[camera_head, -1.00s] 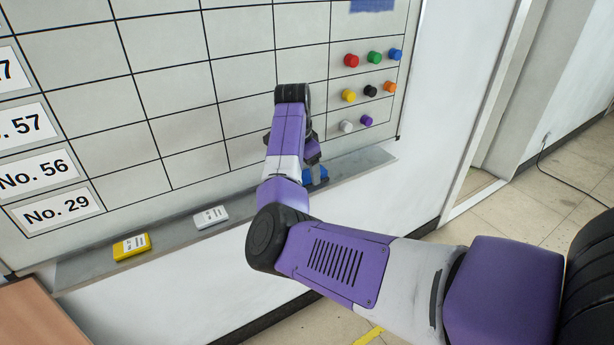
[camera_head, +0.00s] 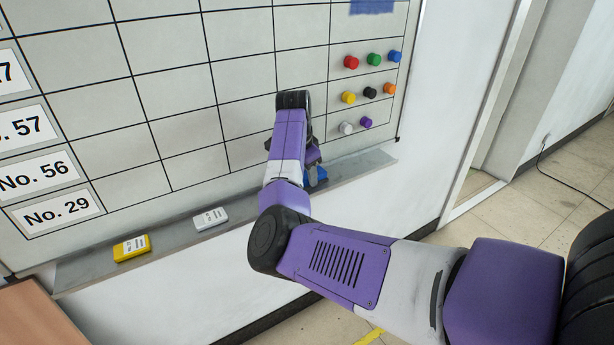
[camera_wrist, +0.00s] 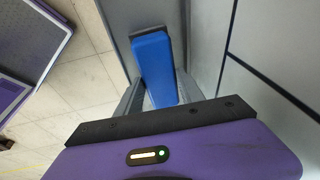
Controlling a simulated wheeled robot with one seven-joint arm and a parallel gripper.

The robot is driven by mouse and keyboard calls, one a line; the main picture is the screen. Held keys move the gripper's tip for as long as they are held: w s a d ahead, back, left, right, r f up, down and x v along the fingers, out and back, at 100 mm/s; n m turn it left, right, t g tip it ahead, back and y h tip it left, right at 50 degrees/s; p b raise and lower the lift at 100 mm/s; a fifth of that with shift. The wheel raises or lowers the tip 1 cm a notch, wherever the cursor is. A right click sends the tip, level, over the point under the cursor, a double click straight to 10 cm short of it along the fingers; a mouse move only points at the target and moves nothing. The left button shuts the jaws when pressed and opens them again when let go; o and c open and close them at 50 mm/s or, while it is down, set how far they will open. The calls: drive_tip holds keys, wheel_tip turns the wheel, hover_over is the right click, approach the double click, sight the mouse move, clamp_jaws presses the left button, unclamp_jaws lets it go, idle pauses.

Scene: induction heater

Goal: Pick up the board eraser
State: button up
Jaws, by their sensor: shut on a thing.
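The blue board eraser (camera_wrist: 154,68) is between the two fingers of my gripper (camera_wrist: 153,95) in the wrist view, over the grey tray. In the head view a small part of the blue eraser (camera_head: 321,174) shows beside my wrist, at the right part of the whiteboard's tray (camera_head: 260,205). My gripper (camera_head: 312,165) is shut on the eraser there, mostly hidden by my own arm. I cannot tell whether the eraser still touches the tray.
A yellow block (camera_head: 131,248) and a white block (camera_head: 210,219) lie on the tray to the left. Several coloured magnets (camera_head: 369,91) are on the whiteboard (camera_head: 180,110) at right. A brown surface (camera_head: 40,320) is at lower left. A doorway (camera_head: 490,110) is at right.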

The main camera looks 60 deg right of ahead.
drive_tip(key=shift+s+r, duration=0.15)
drive_tip(key=shift+r, duration=0.15)
clamp_jaws()
wheel_tip(320, 180, up, 6)
drive_tip(key=shift+f+b, duration=0.1)
drive_tip(key=shift+b, duration=0.7)
drive_tip(key=s+a, duration=0.5)
drive_tip(key=s, duration=0.3)
drive_tip(key=s+a, duration=0.5)
drive_tip(key=s, duration=0.3)
drive_tip(key=shift+s+a+r, duration=0.2)
drive_tip(key=shift+s+r, duration=0.05)
drive_tip(key=shift+s, duration=0.15)
